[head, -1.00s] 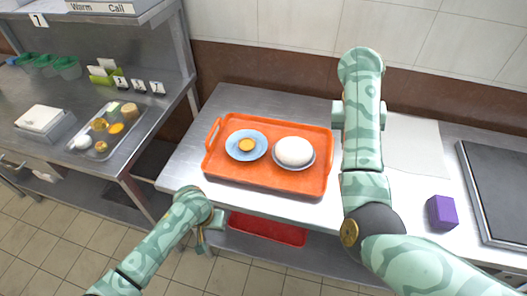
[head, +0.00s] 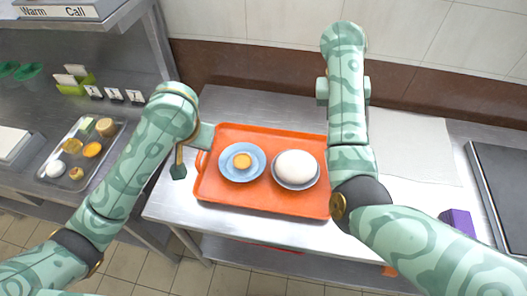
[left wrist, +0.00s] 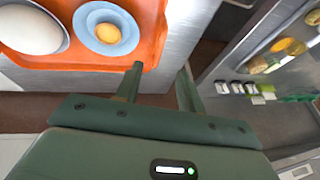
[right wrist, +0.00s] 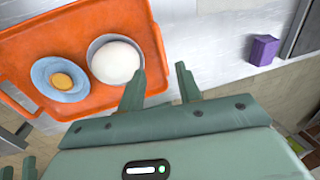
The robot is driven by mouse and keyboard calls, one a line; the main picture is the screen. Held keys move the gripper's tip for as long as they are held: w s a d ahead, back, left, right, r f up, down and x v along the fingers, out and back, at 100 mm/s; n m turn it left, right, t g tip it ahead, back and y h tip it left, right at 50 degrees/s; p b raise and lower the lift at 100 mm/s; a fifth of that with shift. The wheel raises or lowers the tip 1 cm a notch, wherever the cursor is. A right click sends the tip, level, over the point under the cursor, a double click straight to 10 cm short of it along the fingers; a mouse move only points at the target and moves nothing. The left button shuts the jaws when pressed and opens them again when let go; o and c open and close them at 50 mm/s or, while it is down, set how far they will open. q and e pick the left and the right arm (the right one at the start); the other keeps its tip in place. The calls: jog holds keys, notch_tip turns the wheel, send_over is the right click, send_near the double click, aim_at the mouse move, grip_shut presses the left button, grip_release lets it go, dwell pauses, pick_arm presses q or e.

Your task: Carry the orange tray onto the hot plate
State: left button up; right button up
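The orange tray (head: 262,207) lies flat on the steel counter, bearing a blue plate (head: 228,172) with a yellow item and a bowl (head: 297,186) with a white dome. My left gripper (head: 192,155) is open and empty at the tray's left edge, near its left handle; in the left wrist view its fingers (left wrist: 160,83) are apart. My right gripper (right wrist: 160,85) is open by the tray's right edge; in the head view my right arm hides its fingers and that edge. A dark flat slab (head: 503,185), which looks like the hot plate, is at the far right.
A purple block (head: 456,221) stands on the counter between the tray and the dark slab. A pale sheet area (head: 418,150) behind it is clear. On the left, a side counter holds a metal tray (head: 60,183) of food under a shelf.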

aim_at(200, 153)
pick_arm(q)
jog(key=shift+w+r, duration=0.2)
pick_arm(e)
jog(key=shift+w+a+r, duration=0.1)
jog(key=shift+w, duration=0.05)
pick_arm(q)
jog(key=shift+s, duration=0.1)
